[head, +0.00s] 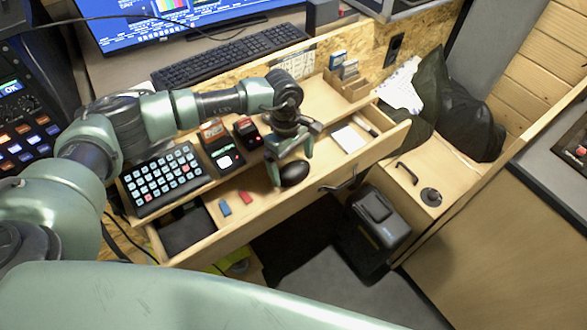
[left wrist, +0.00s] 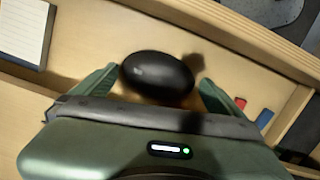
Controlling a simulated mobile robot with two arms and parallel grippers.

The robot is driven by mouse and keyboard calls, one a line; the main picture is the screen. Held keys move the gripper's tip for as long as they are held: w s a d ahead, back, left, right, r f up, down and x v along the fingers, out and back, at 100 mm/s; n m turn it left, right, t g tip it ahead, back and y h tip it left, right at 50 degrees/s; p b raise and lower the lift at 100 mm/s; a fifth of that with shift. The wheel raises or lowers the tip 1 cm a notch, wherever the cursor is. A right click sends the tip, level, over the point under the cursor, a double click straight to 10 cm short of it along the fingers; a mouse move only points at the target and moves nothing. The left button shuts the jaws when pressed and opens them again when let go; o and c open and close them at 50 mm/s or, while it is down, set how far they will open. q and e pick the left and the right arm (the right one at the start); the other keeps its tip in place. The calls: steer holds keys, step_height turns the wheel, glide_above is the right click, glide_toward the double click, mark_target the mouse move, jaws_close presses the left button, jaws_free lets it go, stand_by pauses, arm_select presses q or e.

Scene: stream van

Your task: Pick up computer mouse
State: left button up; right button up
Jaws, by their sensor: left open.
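The computer mouse (head: 295,173) is a dark oval thing lying in an open wooden drawer (head: 260,215). In the left wrist view the mouse (left wrist: 158,74) shows between the two green fingers of my left gripper (left wrist: 160,85). The fingers are spread, with a gap on each side of the mouse. In the head view my left gripper (head: 291,168) points down into the drawer at the mouse. My right gripper is in neither view.
Blue (head: 225,208) and red (head: 245,198) small sticks and a notepad (head: 348,139) lie in the drawer. A button pad (head: 163,180) stands left of my gripper. A black bin (head: 376,216) stands below the drawer front. A keyboard (head: 230,55) is behind.

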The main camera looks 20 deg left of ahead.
arm_select(q)
steer(key=shift+f, duration=0.95)
steer(key=shift+c, duration=0.3)
steer(key=c, duration=1)
steer(key=shift+r, duration=0.1)
steer(key=shift+c, duration=0.2)
